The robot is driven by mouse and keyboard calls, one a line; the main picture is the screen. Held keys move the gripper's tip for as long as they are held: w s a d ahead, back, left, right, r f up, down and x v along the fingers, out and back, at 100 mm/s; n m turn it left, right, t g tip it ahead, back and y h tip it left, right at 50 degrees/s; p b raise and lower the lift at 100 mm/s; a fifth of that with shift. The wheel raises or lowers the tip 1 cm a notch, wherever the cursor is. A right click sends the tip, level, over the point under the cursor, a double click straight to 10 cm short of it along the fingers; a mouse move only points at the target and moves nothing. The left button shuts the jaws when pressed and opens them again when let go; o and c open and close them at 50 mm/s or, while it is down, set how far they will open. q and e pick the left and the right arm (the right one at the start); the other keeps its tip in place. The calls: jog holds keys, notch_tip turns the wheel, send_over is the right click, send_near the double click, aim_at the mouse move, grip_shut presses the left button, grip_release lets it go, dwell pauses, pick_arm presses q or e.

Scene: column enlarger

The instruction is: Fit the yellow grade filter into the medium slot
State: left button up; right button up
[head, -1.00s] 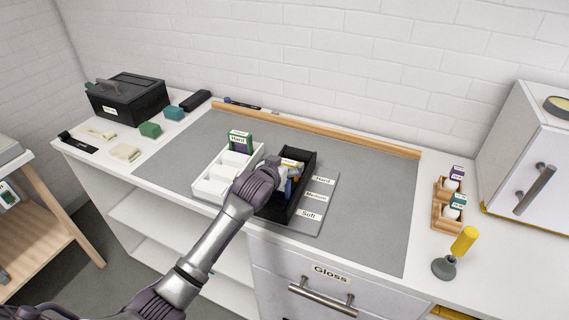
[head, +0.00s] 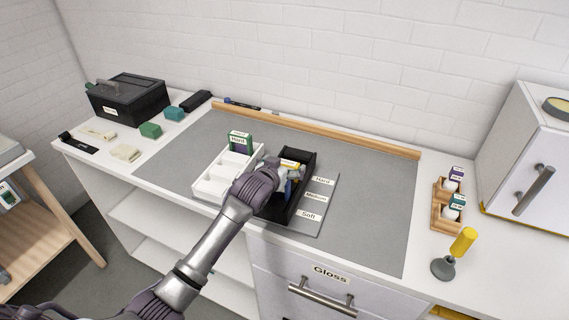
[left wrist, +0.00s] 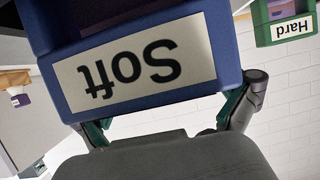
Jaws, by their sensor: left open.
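The yellow grade filter (head: 289,163) shows as a small yellow edge with a pale label in the back part of the black holder (head: 302,176); my gripper hides much of it. Labels Hard, Medium (head: 316,197) and Soft stand beside the holder, and the medium slot itself is mostly hidden. My left gripper (head: 283,178) is over the holder, its fingers open. In the left wrist view, a blue filter labelled Soft (left wrist: 145,62) fills the space just beyond the left fingertips (left wrist: 168,112). I cannot tell whether they touch it. My right gripper is not seen.
A white compartment tray (head: 214,188) stands left of the black holder, with a green Hard filter (head: 240,142) upright at its back. A wooden strip (head: 330,133) runs along the back of the grey mat (head: 365,200). The mat is clear to the right.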

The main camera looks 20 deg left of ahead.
pick_arm(q)
jog(key=shift+p+v, duration=3.25)
jog(key=shift+v, duration=0.55)
jog(key=v, duration=1.2)
jog(key=f+g+b, duration=0.1)
jog(key=f, duration=0.5)
jog(key=s+f+g, duration=0.1)
jog(key=f, duration=0.5)
jog(key=a+f+g+b, duration=0.1)
jog(key=f, duration=0.6)
jog(key=shift+s+a+b, duration=0.1)
jog(key=shift+s+b, duration=0.05)
jog(key=shift+b, duration=0.2)
jog(key=s+f+g+b, duration=0.15)
jog(key=s+f, duration=0.25)
jog(key=f, duration=0.5)
jog(key=s+f+g+b, duration=0.1)
jog(key=s+f+g, duration=0.15)
jog(key=f, duration=0.65)
jog(key=s+f+m+g+b, duration=0.1)
jog(key=s+f+g+b, duration=0.1)
jog(key=s+f, duration=1.1)
jog(key=s+d+f+m+g+b, duration=0.1)
jog(key=s+f+g+b, duration=0.1)
jog(key=s+f, duration=1)
jog(key=s+g, duration=0.1)
jog(key=s, duration=0.8)
jog(key=shift+f+g, duration=0.3)
jog(key=shift+f, duration=0.05)
